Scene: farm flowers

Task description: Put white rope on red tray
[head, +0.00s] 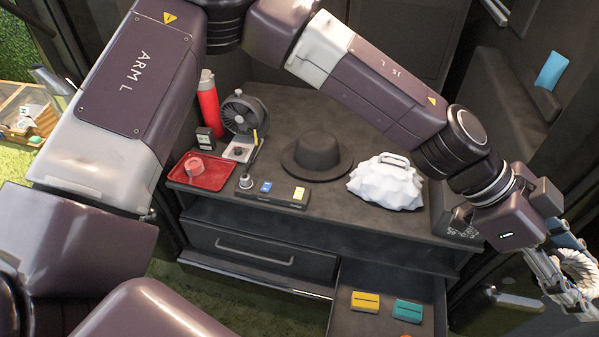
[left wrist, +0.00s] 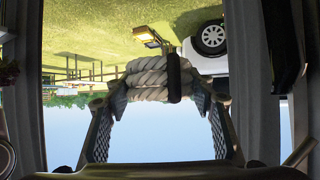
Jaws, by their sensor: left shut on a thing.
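My left gripper (head: 574,290) is at the right edge of the head view, shut on the white rope (head: 580,266). The rope is a thick twisted coil, partly cut off by the picture edge. In the left wrist view the rope (left wrist: 148,79) sits between the two fingers, with a dark band around it. The red tray (head: 216,179) lies on the dark worktop at the left, far from the gripper. A small red round object (head: 194,166) is on the tray. My right gripper does not show.
On the worktop stand a red bottle (head: 208,103), a fan (head: 243,114), a black hat (head: 316,155) and a white bag (head: 386,183). A dark holder (head: 272,197) with small items lies beside the tray. An open drawer (head: 375,325) juts out below, holding yellow and teal items.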

